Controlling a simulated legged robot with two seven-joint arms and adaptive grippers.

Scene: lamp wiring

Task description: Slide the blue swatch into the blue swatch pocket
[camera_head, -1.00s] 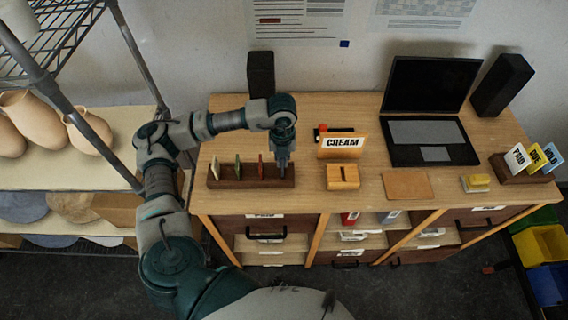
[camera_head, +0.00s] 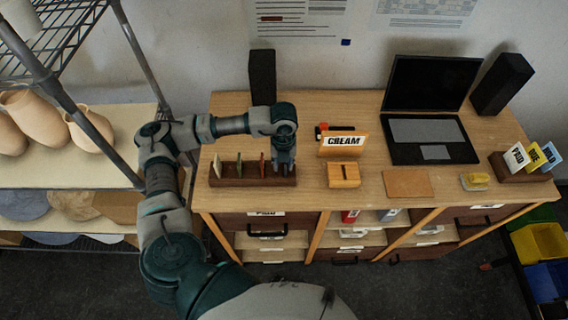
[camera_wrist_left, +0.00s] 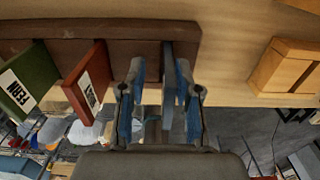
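A dark wooden rack (camera_head: 235,182) stands at the left front of the table, with a cream swatch (camera_head: 217,167), a green swatch (camera_head: 239,166) and a red swatch (camera_head: 262,164) upright in it. My left gripper (camera_head: 284,170) points down over the rack's right end; it also shows in the left wrist view (camera_wrist_left: 160,100). A blue-grey slab, apparently the blue swatch (camera_wrist_left: 168,75), stands upright at the rack's right end between my fingers. It is close to the right finger, with a gap to the left one. In the head view my gripper hides it. My right gripper is out of view.
Right of the rack stand a slotted wooden block (camera_head: 343,176) and a CREAM sign (camera_head: 343,145). A wire shelf (camera_head: 130,110) with pots stands left.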

